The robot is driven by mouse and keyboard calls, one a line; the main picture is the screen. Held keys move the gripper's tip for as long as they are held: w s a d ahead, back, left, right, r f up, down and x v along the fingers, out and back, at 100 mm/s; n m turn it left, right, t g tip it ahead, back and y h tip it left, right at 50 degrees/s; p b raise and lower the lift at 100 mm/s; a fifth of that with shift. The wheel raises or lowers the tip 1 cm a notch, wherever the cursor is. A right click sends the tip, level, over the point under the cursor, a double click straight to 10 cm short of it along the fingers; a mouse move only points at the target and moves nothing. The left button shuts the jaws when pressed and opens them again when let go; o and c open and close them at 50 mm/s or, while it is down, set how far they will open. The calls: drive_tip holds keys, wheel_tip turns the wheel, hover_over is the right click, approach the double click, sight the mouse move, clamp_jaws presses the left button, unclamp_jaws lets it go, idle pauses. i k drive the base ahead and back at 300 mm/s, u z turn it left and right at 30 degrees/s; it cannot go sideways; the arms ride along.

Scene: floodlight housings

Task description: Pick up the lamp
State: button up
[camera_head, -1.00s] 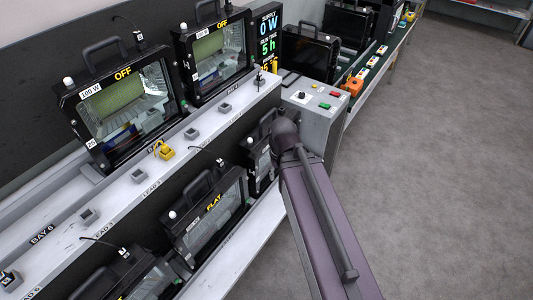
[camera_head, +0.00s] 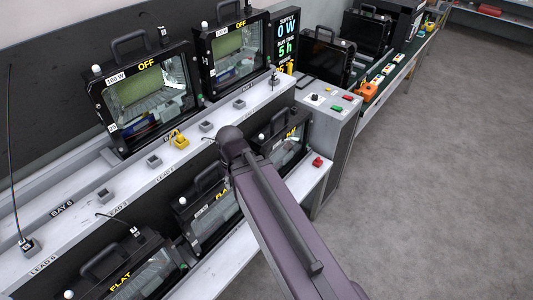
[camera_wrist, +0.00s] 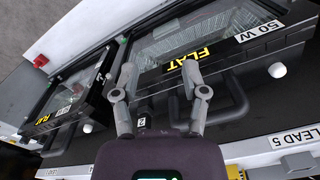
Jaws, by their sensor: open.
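Several black floodlight lamps stand in view, and the task line does not say which one is meant. In the wrist view my gripper (camera_wrist: 160,74) is open and empty, its two fingers over the handle side of a lamp marked 50 W and FLAT (camera_wrist: 222,52). The black handle (camera_wrist: 238,102) of that lamp passes beside and partly behind the fingers; I cannot tell whether they touch it. In the head view this seems to be the lower-shelf lamp (camera_head: 207,215), partly hidden by my arm. My gripper is hidden there.
Another FLAT lamp (camera_wrist: 75,105) stands close by on the left in the wrist view. Upper-shelf lamps (camera_head: 148,95) read OFF. A control box (camera_head: 328,112), yellow plug (camera_head: 180,140) and red object (camera_head: 317,161) are nearby. The grey floor (camera_head: 440,170) at right is clear.

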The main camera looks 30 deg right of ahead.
sight(284, 141)
drive_tip(key=u, duration=0.5)
drive_tip(key=k, duration=1.05)
drive_tip(key=z, duration=0.85)
drive_tip(key=i, duration=1)
